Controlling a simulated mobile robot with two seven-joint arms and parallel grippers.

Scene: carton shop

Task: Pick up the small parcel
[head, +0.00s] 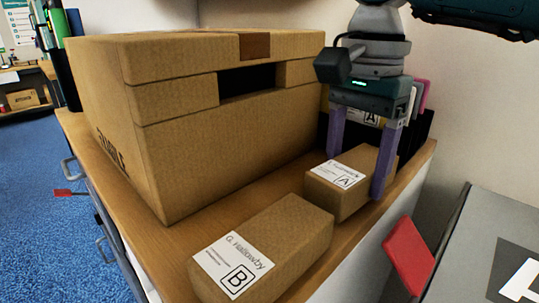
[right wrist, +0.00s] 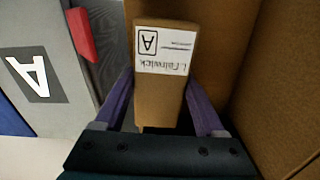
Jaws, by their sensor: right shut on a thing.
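The small parcel (head: 338,192) is a brown box with a white label marked A, near the right edge of the wooden counter top (head: 165,240). My right gripper (head: 358,172) points down from above, with its purple fingers on either side of the parcel, shut on it. In the right wrist view the parcel (right wrist: 163,95) sits between both fingers, its label toward the far end. I cannot tell whether its underside touches the counter. A longer parcel marked B (head: 275,245) lies in front of it. My left gripper is not in view.
A large carton (head: 205,140) with a slot fills the counter's left and back. At right is a grey surface (head: 480,235) with a red tab (head: 409,256).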

